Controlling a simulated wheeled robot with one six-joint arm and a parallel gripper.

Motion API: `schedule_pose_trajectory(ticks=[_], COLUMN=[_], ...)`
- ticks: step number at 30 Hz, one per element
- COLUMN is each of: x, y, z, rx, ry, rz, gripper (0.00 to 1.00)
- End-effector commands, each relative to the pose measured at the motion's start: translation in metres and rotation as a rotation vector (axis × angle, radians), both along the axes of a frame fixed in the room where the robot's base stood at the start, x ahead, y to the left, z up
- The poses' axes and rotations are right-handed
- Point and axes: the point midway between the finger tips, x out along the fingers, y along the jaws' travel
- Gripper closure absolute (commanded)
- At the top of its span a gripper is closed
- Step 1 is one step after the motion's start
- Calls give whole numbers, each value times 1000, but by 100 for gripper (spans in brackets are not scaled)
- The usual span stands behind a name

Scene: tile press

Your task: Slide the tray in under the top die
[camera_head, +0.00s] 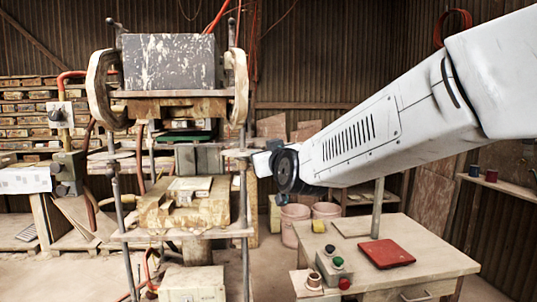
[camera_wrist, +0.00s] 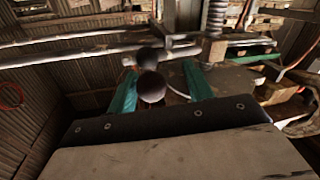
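The press stands left of centre in the head view. Its worn top die (camera_head: 178,107) hangs under a big grey block (camera_head: 170,62). Below it, a stained lower block (camera_head: 185,213) bears a pale piece (camera_head: 190,188). I cannot clearly pick out the tray; a thin green-edged plate shows under the top die. My arm reaches in from the right, its end beside the press's right side; the fingers are hidden there. In the wrist view my gripper (camera_wrist: 160,82) has its two teal fingers apart, with two dark round knobs (camera_wrist: 151,87) between them. No firm grip on them shows.
A wooden table (camera_head: 430,258) at the lower right bears a red plate (camera_head: 386,254) and a button box (camera_head: 334,268). Pink buckets (camera_head: 293,226) stand behind. Press posts (camera_head: 245,240) flank the lower block. Shelves of tiles (camera_head: 25,115) line the left.

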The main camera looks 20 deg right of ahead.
Motion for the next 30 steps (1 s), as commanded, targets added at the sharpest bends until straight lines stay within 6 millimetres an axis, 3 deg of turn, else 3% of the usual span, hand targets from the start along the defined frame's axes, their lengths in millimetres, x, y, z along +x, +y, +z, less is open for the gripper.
schedule_pose_trajectory(ticks=[8, 21, 30], x=[-2, -65, -78], y=[-5, -5, -5], z=[1, 1, 0], rx=[1, 2, 0], ry=[-1, -3, -1], rz=[-7, -4, -2], gripper=[49, 49, 49])
